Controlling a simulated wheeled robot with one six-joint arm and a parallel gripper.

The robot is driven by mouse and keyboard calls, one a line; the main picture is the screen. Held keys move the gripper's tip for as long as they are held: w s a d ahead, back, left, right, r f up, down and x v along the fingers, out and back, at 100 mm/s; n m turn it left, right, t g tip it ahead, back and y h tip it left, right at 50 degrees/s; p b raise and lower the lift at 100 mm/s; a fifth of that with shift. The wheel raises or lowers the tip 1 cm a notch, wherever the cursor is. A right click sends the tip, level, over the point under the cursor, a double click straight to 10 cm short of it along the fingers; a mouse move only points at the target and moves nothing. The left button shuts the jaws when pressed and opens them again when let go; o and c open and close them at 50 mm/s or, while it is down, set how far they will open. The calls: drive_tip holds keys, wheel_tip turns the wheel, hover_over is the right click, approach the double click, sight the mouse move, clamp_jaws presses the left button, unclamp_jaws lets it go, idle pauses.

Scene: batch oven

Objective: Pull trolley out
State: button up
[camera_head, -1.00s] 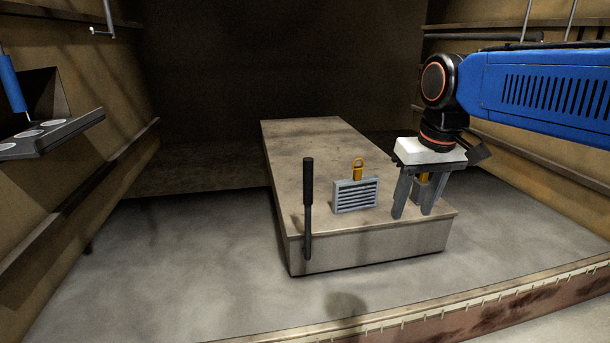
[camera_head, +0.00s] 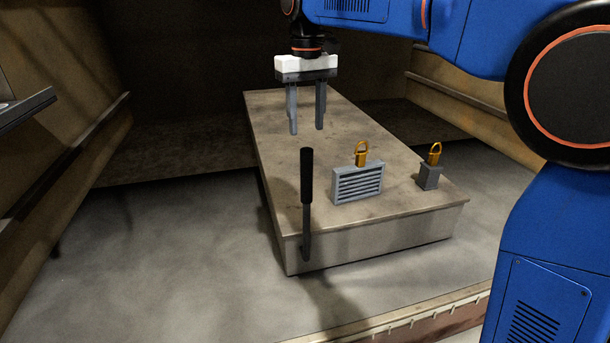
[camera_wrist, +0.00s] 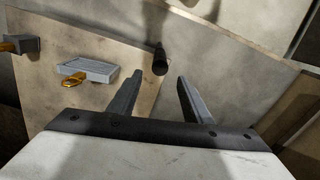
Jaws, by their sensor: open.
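The trolley (camera_head: 300,125) is a low, long block with a flat, stained tan top, standing inside the oven chamber. A dark upright handle (camera_head: 306,178) rises at its front left corner; in the wrist view the handle (camera_wrist: 160,60) appears end-on, just beyond the fingertips. My gripper (camera_head: 306,130) is open and empty, pointing down above the trolley's top, behind the handle in the head view. Its two fingers are apart, and it also shows in the wrist view (camera_wrist: 157,82). Nothing is between the fingers.
A grey louvred block with a yellow ring (camera_head: 358,184) and a smaller grey block with a yellow ring (camera_head: 429,176) stand on the trolley's top. Side walls carry rails (camera_head: 75,132). A ledge (camera_head: 400,322) crosses the front. The floor left of the trolley is clear.

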sight(307, 179)
wheel_tip(307, 179, down, 17)
drive_tip(key=shift+r, duration=0.15)
idle(0.5)
clamp_jaws()
